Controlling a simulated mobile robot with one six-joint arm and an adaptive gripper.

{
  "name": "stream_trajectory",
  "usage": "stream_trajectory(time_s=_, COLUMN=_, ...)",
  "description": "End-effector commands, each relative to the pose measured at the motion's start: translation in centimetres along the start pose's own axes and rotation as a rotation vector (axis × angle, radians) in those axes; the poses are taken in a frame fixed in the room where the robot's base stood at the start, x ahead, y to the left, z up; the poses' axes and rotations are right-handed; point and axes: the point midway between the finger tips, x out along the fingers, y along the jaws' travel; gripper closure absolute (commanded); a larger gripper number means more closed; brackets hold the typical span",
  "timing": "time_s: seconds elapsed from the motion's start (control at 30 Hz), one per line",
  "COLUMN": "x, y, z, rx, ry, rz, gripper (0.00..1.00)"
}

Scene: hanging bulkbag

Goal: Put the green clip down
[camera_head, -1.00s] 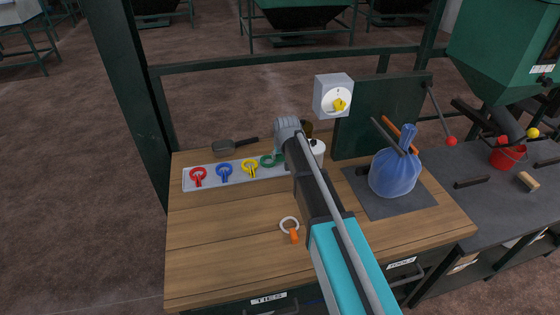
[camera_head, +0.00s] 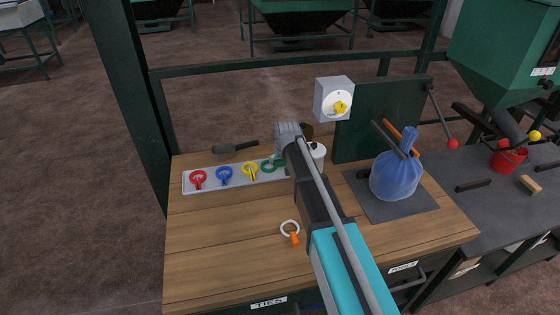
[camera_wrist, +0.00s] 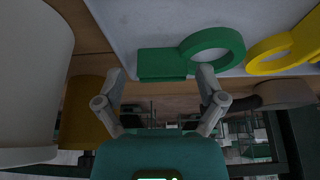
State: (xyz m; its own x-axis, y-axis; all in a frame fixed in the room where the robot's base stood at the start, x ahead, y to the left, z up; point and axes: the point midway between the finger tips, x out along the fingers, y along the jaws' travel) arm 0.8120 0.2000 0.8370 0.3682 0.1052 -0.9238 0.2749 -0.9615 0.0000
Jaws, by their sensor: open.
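The green clip (camera_head: 270,165) lies at the right end of the pale tray (camera_head: 237,180) on the wooden bench. In the wrist view the green clip (camera_wrist: 205,52) shows its ring and flat tab against the tray surface. My gripper (camera_wrist: 160,82) is open, with one finger on each side of the tab. I cannot tell whether the fingers touch it. In the head view my gripper (camera_head: 283,158) is mostly hidden behind my arm.
Red (camera_head: 198,178), blue (camera_head: 224,174) and yellow (camera_head: 250,170) clips lie left in the tray. A white canister (camera_head: 317,154) stands close right of my gripper. A scoop (camera_head: 224,150) lies behind. A white ring with orange tab (camera_head: 291,230) lies in front, with bare wood around it.

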Motion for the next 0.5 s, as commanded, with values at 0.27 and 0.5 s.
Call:
stream_trajectory(time_s=0.27, x=-0.08, y=0.04, z=-0.03, rx=0.0, ry=0.0, rz=0.0, gripper=0.1)
stream_trajectory(time_s=0.5, x=-0.92, y=0.06, z=-0.14, rx=0.001, ry=0.0, rz=0.0, gripper=0.1)
